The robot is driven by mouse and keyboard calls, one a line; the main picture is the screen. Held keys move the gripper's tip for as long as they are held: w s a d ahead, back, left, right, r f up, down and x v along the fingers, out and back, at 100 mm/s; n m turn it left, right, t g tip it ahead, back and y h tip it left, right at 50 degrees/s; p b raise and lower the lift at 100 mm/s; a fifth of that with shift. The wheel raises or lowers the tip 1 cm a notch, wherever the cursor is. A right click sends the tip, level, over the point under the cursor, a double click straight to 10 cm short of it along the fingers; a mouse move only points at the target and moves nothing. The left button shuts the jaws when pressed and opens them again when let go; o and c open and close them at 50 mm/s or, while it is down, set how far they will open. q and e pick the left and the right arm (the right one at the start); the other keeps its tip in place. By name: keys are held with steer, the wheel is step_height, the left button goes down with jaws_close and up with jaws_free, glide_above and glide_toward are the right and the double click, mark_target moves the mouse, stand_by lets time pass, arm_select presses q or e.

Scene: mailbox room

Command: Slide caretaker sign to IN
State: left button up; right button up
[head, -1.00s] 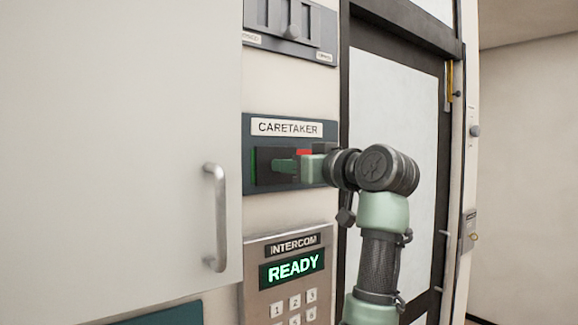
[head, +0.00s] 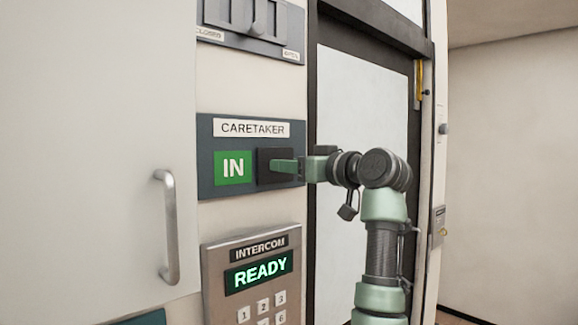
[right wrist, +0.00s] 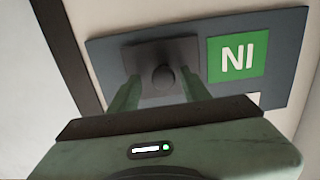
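The caretaker sign (head: 207,181) is a blue-grey plate on the wall under a "CARETAKER" label. Its green IN field (head: 232,168) is uncovered on the left; it shows upside down in the right wrist view (right wrist: 238,60). The dark sliding cover (head: 264,153) is at the right of the slot, and no red shows. My right gripper (head: 278,166) is at the cover. In the right wrist view its two fingers stand either side of the cover's round knob (right wrist: 163,77), with gaps visible, so it looks open. My left gripper is out of view.
An intercom panel (head: 222,277) reading READY is below the sign. Another slider panel (head: 296,42) is above it. A pale door with a metal handle (head: 170,228) fills the left. A dark-framed door (head: 350,90) is to the right.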

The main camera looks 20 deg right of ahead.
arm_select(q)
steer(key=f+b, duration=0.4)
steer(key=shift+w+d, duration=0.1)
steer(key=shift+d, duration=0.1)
arm_select(e)
steer(key=v, duration=0.7)
steer(key=shift+s+d, duration=0.25)
steer(key=shift+s, duration=0.05)
steer(key=shift+f, duration=0.1)
